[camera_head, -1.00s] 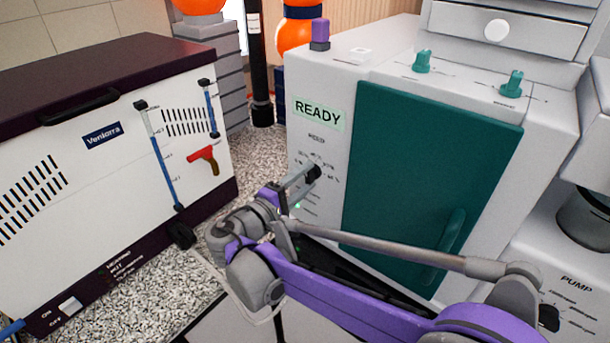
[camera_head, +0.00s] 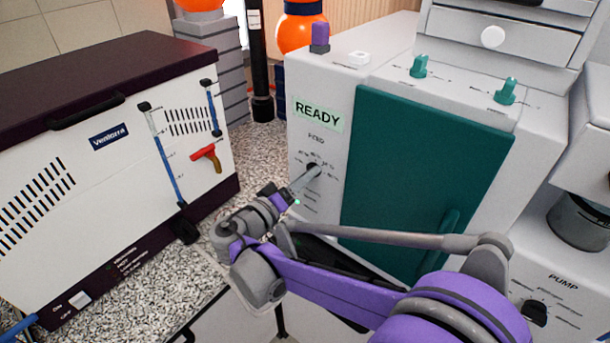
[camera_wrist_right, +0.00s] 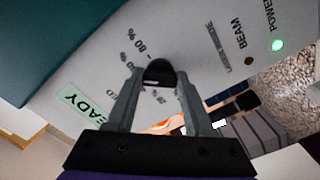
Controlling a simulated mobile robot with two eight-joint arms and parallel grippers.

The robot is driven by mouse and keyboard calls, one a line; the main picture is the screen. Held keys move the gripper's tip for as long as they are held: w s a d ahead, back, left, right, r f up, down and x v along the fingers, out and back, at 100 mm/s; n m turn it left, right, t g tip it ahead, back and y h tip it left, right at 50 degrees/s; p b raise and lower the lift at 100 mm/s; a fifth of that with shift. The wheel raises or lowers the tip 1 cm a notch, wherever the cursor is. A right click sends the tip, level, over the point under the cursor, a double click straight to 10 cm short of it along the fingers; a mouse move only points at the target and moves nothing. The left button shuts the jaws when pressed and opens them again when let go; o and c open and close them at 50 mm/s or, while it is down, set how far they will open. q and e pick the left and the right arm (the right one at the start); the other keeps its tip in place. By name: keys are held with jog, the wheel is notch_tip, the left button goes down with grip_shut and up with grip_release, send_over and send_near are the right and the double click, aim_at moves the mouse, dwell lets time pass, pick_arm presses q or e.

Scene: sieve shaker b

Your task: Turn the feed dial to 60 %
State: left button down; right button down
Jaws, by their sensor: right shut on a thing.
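The feed dial (camera_head: 314,167) is a small black knob on the white front of the machine, below the READY display and the word FEED. In the right wrist view the dial (camera_wrist_right: 158,73) sits between the two grey fingers, with percent marks around it, one reading 80 %. My right gripper (camera_head: 307,176) is shut on the dial; it also shows in the right wrist view (camera_wrist_right: 158,82). The fingers hide part of the dial and its scale, and I cannot read its setting.
A teal door (camera_head: 425,185) with a handle is right of the dial. Two teal knobs (camera_head: 419,67) (camera_head: 506,92) stand on the machine's top. A white Ventorra box (camera_head: 110,190) with a red lever (camera_head: 207,156) stands left. A pump knob (camera_head: 535,312) is lower right.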

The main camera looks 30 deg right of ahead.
jog(key=shift+m, duration=0.5)
jog(key=shift+c, duration=1.4)
grip_release()
jog(key=b+v, duration=0.1)
jog(key=v, duration=1)
jog(key=shift+w, duration=0.1)
